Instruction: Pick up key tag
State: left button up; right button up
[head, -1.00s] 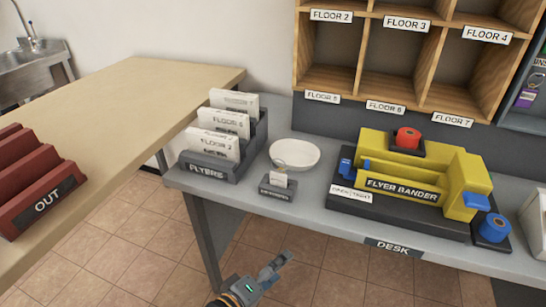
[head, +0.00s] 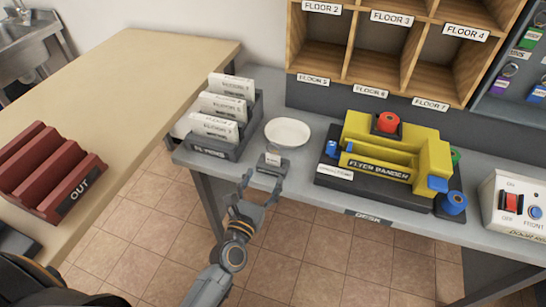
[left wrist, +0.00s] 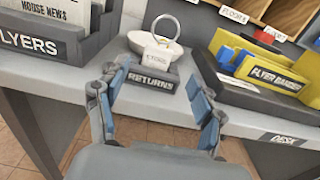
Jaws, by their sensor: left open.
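The key tag (left wrist: 158,55) is white with a metal ring. It stands upright in a small dark holder (left wrist: 150,82) labelled RETURNS, at the front edge of the desk. In the head view the tag (head: 272,158) is small, in front of a white bowl. My left gripper (head: 261,184) is open and empty just in front of the holder. In the left wrist view its blue-padded fingers (left wrist: 154,80) spread to either side of the holder, with the tag beyond and between them. My right gripper is out of view.
The white bowl (head: 288,132) is close behind the holder. A FLYERS rack (head: 218,146) stands to its left and a yellow flyer bander (head: 400,150) to its right. A board with coloured key tags (head: 530,62) hangs at the far right. A beige counter (head: 125,85) is at left.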

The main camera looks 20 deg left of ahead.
aim_at(272, 159)
pick_arm(q)
jog(key=w+p, duration=0.1)
jog(key=w, duration=0.8)
jog(key=shift+f, duration=0.1)
jog(key=shift+s, duration=0.1)
jog(key=c, duration=1.1)
